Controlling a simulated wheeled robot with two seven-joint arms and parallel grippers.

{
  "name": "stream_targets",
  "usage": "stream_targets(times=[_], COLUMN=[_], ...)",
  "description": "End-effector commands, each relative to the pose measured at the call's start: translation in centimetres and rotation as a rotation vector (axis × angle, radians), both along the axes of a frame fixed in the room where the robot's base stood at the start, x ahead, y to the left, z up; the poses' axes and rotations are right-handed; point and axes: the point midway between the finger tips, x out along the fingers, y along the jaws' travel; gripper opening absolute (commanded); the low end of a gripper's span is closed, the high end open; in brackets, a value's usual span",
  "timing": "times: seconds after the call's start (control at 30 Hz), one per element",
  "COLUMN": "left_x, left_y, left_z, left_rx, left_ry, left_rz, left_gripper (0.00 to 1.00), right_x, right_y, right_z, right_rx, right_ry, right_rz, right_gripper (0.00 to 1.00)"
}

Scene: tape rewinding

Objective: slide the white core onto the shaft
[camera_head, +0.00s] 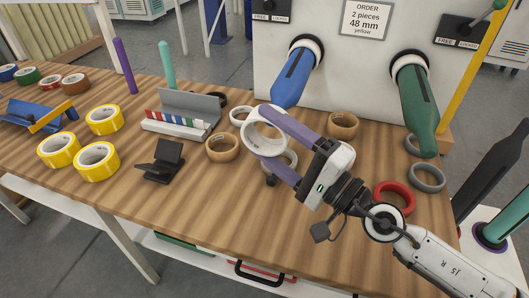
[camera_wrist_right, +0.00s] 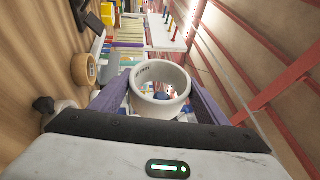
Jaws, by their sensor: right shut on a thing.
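My right gripper (camera_head: 266,132) is shut on the white core (camera_head: 251,141), a short wide ring, with its two purple fingers on opposite sides. It holds the core above the wooden table. In the right wrist view the white core (camera_wrist_right: 160,71) sits between the fingers with its opening visible. Two shafts stick out of the white machine panel: a blue one (camera_head: 293,78) and a green one (camera_head: 416,105). The core is apart from both, below and left of the blue shaft's tip. My left gripper is not in view.
A grey ring partly shows behind the gripper. Tan rolls (camera_head: 222,148) and (camera_head: 343,125) lie nearby; a red ring (camera_head: 394,196) and grey rings (camera_head: 427,178) lie right. Yellow rolls (camera_head: 96,160), a black holder (camera_head: 162,162) and a grey tray (camera_head: 192,108) stand left. Front table is clear.

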Motion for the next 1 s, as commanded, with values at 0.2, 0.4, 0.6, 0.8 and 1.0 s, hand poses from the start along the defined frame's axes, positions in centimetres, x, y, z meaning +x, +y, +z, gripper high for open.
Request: stream_targets(times=[0.2,0.4,0.6,0.8,1.0], left_x=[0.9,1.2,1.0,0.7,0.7], left_y=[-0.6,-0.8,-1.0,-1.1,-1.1], left_z=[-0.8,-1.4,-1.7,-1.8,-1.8], left_rx=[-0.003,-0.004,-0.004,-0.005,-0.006], left_ry=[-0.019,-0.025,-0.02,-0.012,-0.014], left_rz=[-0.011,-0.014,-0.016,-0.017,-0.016], left_gripper=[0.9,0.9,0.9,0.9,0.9], right_x=[2.2,3.7,4.5,4.6,4.6], right_y=[-0.7,-1.2,-1.4,-1.5,-1.5], right_z=[-0.3,-0.2,0.0,0.1,0.1], right_rx=[0.001,0.001,0.002,0.003,0.001], right_ry=[-0.003,-0.002,-0.001,0.0,0.0], right_rz=[-0.002,0.0,0.0,0.0,0.0], right_gripper=[0.46,0.46,0.46,0.46,0.46])
